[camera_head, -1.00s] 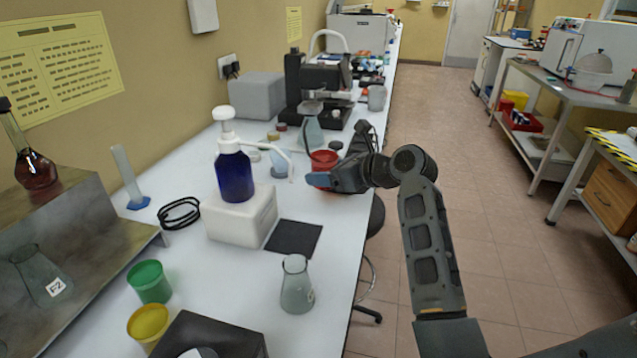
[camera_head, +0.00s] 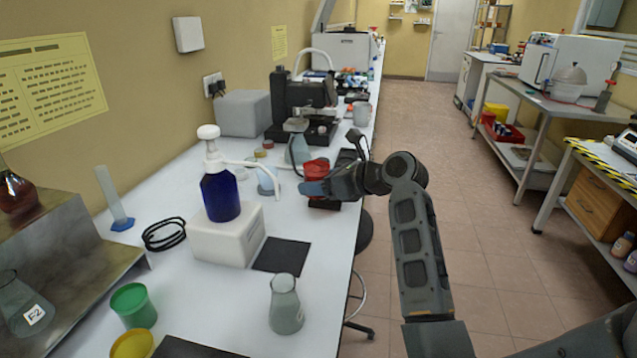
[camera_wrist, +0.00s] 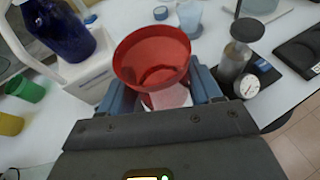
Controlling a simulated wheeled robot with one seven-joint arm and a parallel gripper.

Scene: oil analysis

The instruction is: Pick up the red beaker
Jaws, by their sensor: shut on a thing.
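In the wrist view the beaker (camera_wrist: 152,55) is upright and open at the top, and looks empty. My gripper (camera_head: 314,187) is shut on it, with a blue finger on each side. In the wrist view my gripper (camera_wrist: 165,98) covers part of the beaker's lower body.
A dark blue pump bottle (camera_head: 220,192) on a white block stands left, its spout reaching toward the beaker. A microscope (camera_head: 303,98) and small containers stand behind. A conical flask (camera_head: 286,306) stands nearer. The aisle to the right is clear.

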